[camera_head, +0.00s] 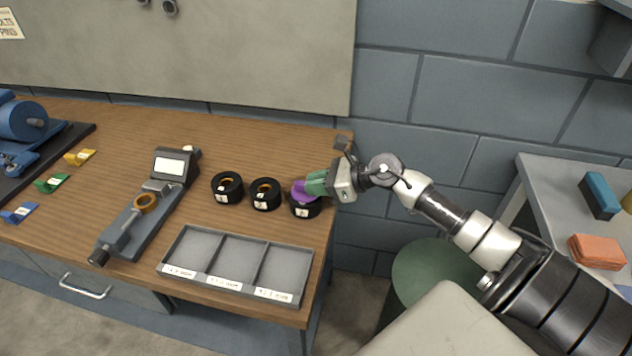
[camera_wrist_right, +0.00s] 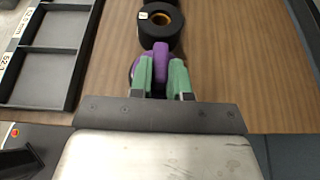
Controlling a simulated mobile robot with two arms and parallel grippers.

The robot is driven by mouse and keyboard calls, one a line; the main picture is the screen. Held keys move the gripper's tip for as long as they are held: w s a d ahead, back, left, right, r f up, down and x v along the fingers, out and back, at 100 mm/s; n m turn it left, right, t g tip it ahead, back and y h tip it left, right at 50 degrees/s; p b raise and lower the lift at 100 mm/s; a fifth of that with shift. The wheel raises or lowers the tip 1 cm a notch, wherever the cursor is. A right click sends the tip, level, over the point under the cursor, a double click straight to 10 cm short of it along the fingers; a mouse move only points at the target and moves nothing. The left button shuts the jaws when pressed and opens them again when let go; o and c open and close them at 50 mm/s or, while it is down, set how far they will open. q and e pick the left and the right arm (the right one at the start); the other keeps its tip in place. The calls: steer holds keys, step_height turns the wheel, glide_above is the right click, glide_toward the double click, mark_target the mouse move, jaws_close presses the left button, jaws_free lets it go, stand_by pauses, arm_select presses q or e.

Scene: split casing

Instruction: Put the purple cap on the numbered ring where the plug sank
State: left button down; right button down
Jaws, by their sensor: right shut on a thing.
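Three black numbered rings stand in a row on the wooden bench: the left ring (camera_head: 227,188), the middle ring (camera_head: 265,195) and the right ring (camera_head: 306,209). My right gripper (camera_head: 315,185), with green fingertips, is shut on the purple cap (camera_head: 298,191) at the top of the right ring. I cannot tell whether the cap rests on it. In the wrist view the purple cap (camera_wrist_right: 162,55) shows between the fingers. The right ring's centre is hidden. My left gripper is not in view.
A grey tray with three empty compartments (camera_head: 312,262) lies in front of the rings. Yellow (camera_head: 79,157), green (camera_head: 51,183) and blue (camera_head: 18,213) pieces lie farther left.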

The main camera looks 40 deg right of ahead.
steer(key=shift+f, duration=0.2)
steer(key=c, duration=1.1)
jaws_free()
steer(key=shift+r, duration=0.1)
steer(key=shift+r, duration=0.1)
steer(key=shift+s, duration=0.1)
steer(key=shift+b+v, duration=1.2)
steer(key=shift+v, duration=4.75)
